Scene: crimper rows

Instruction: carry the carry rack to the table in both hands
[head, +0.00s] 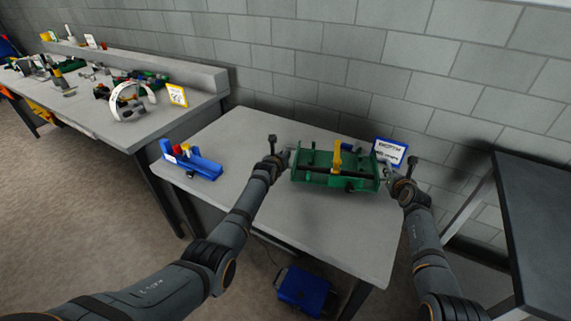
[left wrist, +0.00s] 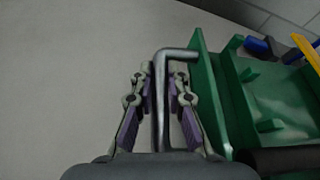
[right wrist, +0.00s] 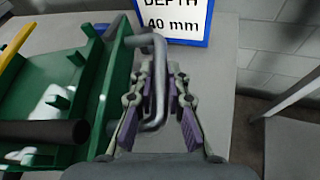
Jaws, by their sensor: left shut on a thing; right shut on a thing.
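The green carry rack (head: 318,178) is at the right part of the grey table (head: 225,135) in the head view. It holds a yellow-handled tool (head: 337,158) and a dark cylinder. My left gripper (head: 284,160) is shut on the metal handle at the rack's left end; the bent handle (left wrist: 163,100) stands between its fingers in the left wrist view. My right gripper (head: 387,172) is shut on the handle at the right end; that handle (right wrist: 158,85) shows between the fingers in the right wrist view. I cannot tell whether the rack touches the tabletop.
A blue fixture (head: 192,162) stands on the table's left part. A blue-framed sign (head: 390,151) stands behind the rack's right end. A cluttered workbench (head: 160,125) is at left, a dark table (head: 540,225) at right, and a blue box (head: 303,288) below.

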